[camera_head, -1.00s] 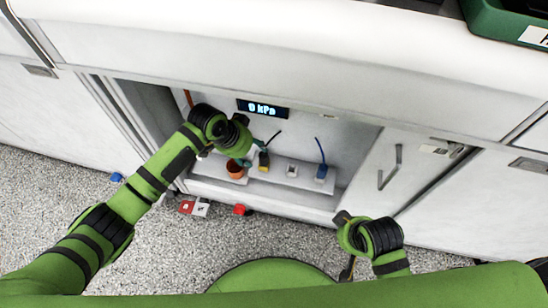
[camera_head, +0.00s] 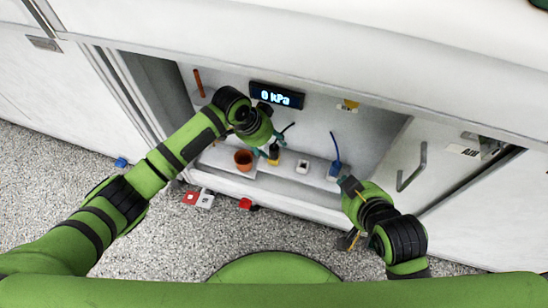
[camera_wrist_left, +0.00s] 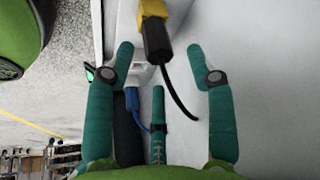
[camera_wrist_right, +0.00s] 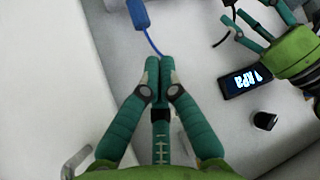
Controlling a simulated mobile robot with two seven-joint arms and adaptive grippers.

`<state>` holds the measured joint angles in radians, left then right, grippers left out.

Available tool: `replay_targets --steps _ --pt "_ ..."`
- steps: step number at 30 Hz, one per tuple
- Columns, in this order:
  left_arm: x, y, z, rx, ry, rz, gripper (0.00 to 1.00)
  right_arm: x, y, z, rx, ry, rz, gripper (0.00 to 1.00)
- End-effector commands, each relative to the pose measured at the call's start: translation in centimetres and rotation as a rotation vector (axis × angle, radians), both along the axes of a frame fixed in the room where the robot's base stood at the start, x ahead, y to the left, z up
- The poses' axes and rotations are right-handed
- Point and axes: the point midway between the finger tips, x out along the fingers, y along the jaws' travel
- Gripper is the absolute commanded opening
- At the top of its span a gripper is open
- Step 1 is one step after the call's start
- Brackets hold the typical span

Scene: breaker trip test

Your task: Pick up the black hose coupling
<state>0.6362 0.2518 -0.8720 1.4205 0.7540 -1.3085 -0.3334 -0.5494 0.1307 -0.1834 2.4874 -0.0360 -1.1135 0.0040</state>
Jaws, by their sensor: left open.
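The black hose coupling (camera_wrist_left: 157,40) shows in the left wrist view with a black body, a yellow base and a thin black hose curving down. In the head view the coupling (camera_head: 274,157) stands on the white ledge, right of an orange cup. My left gripper (camera_wrist_left: 160,62) is open, its fingertips to either side of the coupling's line and a little short of it; no contact shows. The left gripper (camera_head: 268,147) partly hides the coupling in the head view. My right gripper (camera_wrist_right: 159,65) has its fingertips together near a blue hose; nothing shows held between them.
The ledge also carries the orange cup (camera_head: 243,160), a white socket (camera_head: 303,166) and a blue coupling (camera_head: 334,170). A display (camera_head: 276,95) reading 0 kPa is on the back wall. A cabinet handle (camera_head: 412,168) stands at the right. Red and blue items lie on the floor.

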Motion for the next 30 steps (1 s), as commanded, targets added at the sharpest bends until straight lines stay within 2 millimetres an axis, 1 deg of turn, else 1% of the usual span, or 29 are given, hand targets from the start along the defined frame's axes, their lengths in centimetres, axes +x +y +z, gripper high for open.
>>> replay_targets --steps 3,6,10,15,20,21,23,24,25,30 --pt "0.1 -0.3 -1.0 -0.001 0.0 -0.001 0.55 1.7 0.9 1.6 0.024 -0.122 0.017 0.0" --pt "0.2 -0.5 -1.6 0.0 0.0 -0.001 0.55 2.8 1.6 3.1 0.044 -0.217 0.031 0.0" --pt "0.4 -0.7 -2.1 0.0 0.0 -0.001 0.55 3.7 2.2 4.7 0.062 -0.307 0.043 0.0" --pt "0.4 -0.8 -2.3 0.001 -0.001 -0.001 0.55 4.1 2.5 5.5 0.071 -0.349 0.049 0.0" --pt "0.4 -0.8 -2.2 0.001 -0.001 -0.001 0.55 4.1 2.5 5.6 0.071 -0.35 0.049 0.0" --pt "0.4 -0.8 -2.2 0.001 -0.001 -0.001 0.51 4.1 2.5 5.6 0.072 -0.349 0.048 0.0" --pt "0.4 -0.8 -2.2 0.0 0.0 -0.001 0.27 4.1 2.5 5.6 0.072 -0.349 0.048 0.0" --pt "0.4 -0.8 -2.2 0.001 -0.001 -0.001 0.11 4.1 2.5 5.6 0.072 -0.348 0.048 0.0" --pt "0.4 -0.8 -2.2 0.001 -0.001 -0.001 0.0 4.1 2.5 5.5 0.072 -0.348 0.048 0.0" --pt "0.4 -0.8 -2.2 0.0 -0.002 -0.001 0.0 4.1 2.5 5.5 0.071 -0.348 0.048 0.0"
